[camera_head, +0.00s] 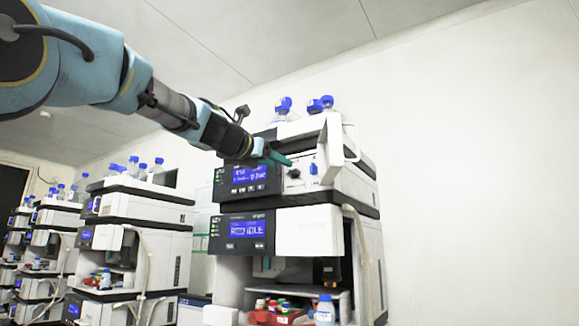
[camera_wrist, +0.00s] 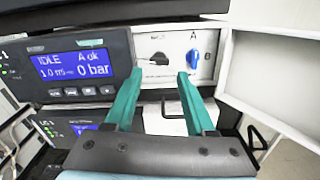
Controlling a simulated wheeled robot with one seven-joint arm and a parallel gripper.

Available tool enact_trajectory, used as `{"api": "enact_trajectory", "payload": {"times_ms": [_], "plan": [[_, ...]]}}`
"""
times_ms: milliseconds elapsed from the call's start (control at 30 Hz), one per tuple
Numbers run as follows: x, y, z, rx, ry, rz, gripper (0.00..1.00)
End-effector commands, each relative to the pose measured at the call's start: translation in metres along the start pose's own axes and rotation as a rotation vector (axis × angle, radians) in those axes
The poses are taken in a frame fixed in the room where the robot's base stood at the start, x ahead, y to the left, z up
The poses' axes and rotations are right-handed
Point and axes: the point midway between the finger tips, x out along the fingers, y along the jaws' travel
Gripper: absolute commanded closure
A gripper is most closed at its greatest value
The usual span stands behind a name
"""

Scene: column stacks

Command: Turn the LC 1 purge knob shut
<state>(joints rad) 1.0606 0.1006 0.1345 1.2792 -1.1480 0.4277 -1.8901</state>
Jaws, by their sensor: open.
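The LC 1 pump module has a white front panel (camera_wrist: 208,72) beside its blue display. A black knob (camera_wrist: 158,59), which looks like the purge knob, sits on that panel; it also shows in the head view (camera_head: 293,174). Its exact turn is too small to read. A blue knob (camera_wrist: 192,59) marked A and B is to its right, also in the head view (camera_head: 313,168). My gripper (camera_wrist: 160,73) is open, its teal fingers pointing at the panel, one on each side of the black knob in the wrist view. I cannot tell whether they touch it. My gripper (camera_head: 285,161) hides part of the panel in the head view.
The display (camera_wrist: 82,63) reads IDLE and 0 bar. An open white door (camera_head: 334,140) stands out right of the panel. Blue-capped bottles (camera_head: 283,106) stand on top. A lower module (camera_head: 308,232) and a tray of vials are below. More stacks (camera_head: 135,220) stand left.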

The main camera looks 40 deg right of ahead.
Motion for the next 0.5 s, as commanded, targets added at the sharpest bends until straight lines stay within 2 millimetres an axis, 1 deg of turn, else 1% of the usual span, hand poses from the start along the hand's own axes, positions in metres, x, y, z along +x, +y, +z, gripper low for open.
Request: {"api": "enact_trajectory", "payload": {"times_ms": [33, 200, 333, 500], "plan": [[0.012, 0.000, 0.002, 0.000, 0.002, -0.002, 0.45], [0.041, 0.000, 0.001, 0.001, 0.003, 0.000, 0.45], [0.056, 0.000, 0.001, 0.002, 0.002, 0.000, 0.45], [0.064, 0.000, -0.001, 0.002, 0.002, 0.000, 0.45]]}}
